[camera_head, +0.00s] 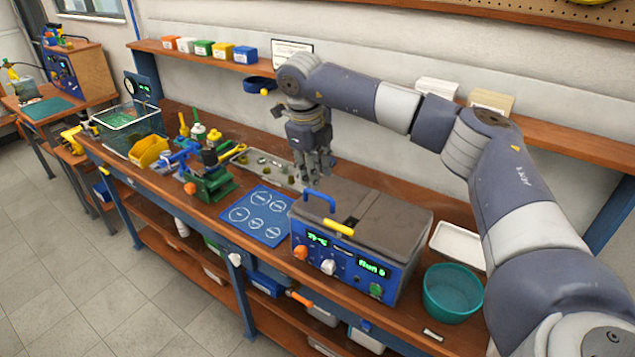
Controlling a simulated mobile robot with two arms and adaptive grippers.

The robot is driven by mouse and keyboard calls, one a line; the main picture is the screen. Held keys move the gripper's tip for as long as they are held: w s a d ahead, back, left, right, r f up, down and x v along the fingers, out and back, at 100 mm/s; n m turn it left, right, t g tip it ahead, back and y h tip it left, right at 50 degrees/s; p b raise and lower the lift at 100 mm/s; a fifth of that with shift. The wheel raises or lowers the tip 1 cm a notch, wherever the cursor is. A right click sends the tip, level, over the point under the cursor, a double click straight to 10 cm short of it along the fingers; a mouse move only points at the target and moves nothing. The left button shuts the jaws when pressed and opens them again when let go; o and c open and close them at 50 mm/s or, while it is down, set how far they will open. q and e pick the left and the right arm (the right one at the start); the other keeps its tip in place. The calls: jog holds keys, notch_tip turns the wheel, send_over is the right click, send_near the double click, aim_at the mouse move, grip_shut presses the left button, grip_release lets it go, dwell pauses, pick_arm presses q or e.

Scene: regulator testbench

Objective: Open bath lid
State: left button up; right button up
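The bath (345,272) is a box on the bench with a blue front panel, knobs and green displays. Its grey lid (385,212) lies flat on top and looks closed. A blue arched handle (319,198) stands at the left end of the top, and a yellow bar (338,227) sits at the front edge. My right gripper (313,182) points down just above and behind the blue handle, apparently apart from it. Its fingers are small and overlap, so their opening is unclear, and I see nothing held. My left gripper is not in view.
A teal bowl (453,294) and a white tray (458,245) stand right of the bath. A blue mat (256,216) with white circles lies left. Beyond are a parts tray (265,165), a green vise (208,182), a yellow bin (148,151) and a wire basket (128,116).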

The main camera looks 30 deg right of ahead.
aim_at(319, 193)
jog(key=f, duration=0.2)
jog(key=d+f+p, duration=0.1)
jog(key=f, duration=0.1)
jog(key=shift+w+d+f, duration=0.1)
jog(key=shift+w+f, duration=0.05)
jog(key=shift+w+f+p, duration=0.1)
jog(key=shift+f+p, duration=0.25)
jog(key=shift+f, duration=0.4)
grip_shut()
